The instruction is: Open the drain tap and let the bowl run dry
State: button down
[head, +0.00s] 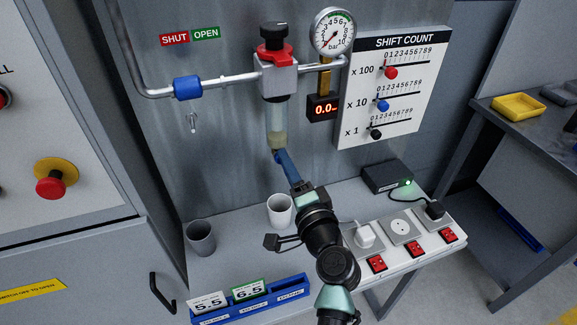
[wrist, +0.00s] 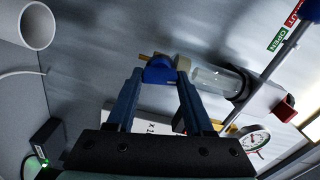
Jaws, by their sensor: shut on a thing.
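The filter bowl (head: 276,115) hangs clear under a grey block with a red collar and black knob. Its lower end looks yellowish; I cannot tell whether liquid is in it. In the wrist view the bowl (wrist: 215,80) lies right of the fingers. The drain tap (wrist: 160,70) is a blue piece with a small brass stub at the bowl's bottom end. My gripper (wrist: 158,78) has its two blue fingers shut on the tap, one on each side. In the head view my gripper (head: 279,156) reaches up to the bowl's underside and hides most of the tap.
A white cup (head: 280,211) stands on the bench below, left of my wrist, and a grey cup (head: 201,238) further left. A pressure gauge (head: 333,32), a display (head: 323,107) reading 0.0 and a shift count board (head: 386,85) are to the right. A blue-handled valve (head: 187,88) is left.

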jog(key=shift+m, duration=1.2)
jog(key=shift+f, duration=0.1)
jog(key=shift+c, duration=1.4)
grip_release()
jog(key=shift+s, duration=0.1)
jog(key=b+v, duration=0.1)
jog(key=v, duration=1.2)
